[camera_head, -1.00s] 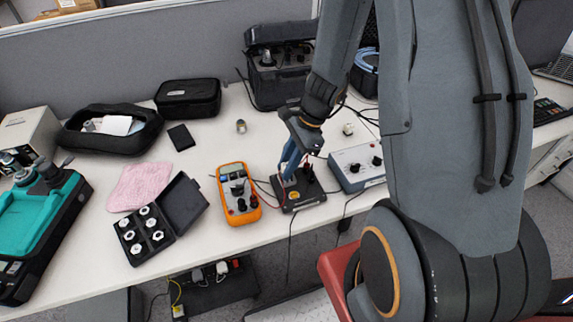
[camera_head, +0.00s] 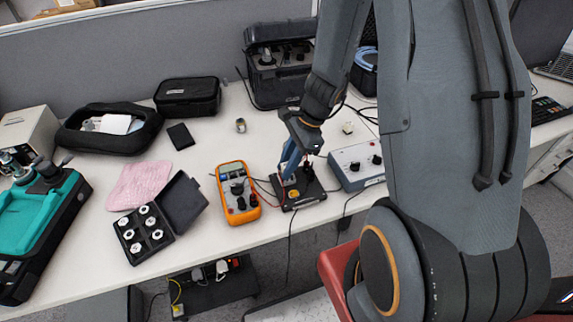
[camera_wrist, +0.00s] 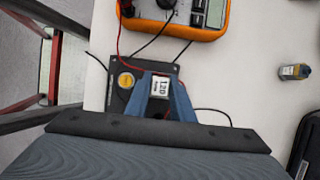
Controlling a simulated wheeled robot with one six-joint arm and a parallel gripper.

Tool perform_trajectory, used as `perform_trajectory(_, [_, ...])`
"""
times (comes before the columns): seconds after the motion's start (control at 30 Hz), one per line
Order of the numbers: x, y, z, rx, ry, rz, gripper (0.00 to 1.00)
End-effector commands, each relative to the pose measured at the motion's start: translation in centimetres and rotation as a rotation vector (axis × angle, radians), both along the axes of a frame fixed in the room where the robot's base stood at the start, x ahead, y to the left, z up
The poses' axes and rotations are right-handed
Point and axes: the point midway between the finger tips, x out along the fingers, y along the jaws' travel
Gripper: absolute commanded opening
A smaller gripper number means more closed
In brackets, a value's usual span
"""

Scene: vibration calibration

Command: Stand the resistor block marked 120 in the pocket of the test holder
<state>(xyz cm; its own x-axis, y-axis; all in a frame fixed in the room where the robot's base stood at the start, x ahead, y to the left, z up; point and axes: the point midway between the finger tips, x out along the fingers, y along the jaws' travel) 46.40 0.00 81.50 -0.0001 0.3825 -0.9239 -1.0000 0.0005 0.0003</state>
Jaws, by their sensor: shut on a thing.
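The resistor block (camera_wrist: 160,87), with a white face marked 120, is between the two blue fingers of my gripper (camera_wrist: 160,100) in the wrist view. The gripper is shut on it. The test holder (camera_wrist: 118,100) is a dark plate with a round yellow part, directly below the fingers. In the head view the holder (camera_head: 312,190) lies near the desk's front edge, and my gripper (camera_head: 287,170) points down over its left part. The fingers and block cover the pocket. I cannot tell whether the block is inside it or just above it.
An orange multimeter (camera_head: 237,192) lies close left of the holder, with leads between them. A grey box with knobs (camera_head: 357,166) stands close right. A small block (camera_wrist: 294,72) stands farther back. An open case (camera_head: 143,234) lies left. The desk behind the holder is mostly clear.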

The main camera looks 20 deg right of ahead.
Motion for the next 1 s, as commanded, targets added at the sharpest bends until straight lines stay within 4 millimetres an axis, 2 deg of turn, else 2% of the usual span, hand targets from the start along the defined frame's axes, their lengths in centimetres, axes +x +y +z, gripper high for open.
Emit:
perform_trajectory(0.97, [0.01, -0.01, -0.97, 0.0, 0.0, 0.001, 0.0])
perform_trajectory(1.0, [0.0, -0.02, -0.93, 0.0, 0.0, 0.001, 0.26])
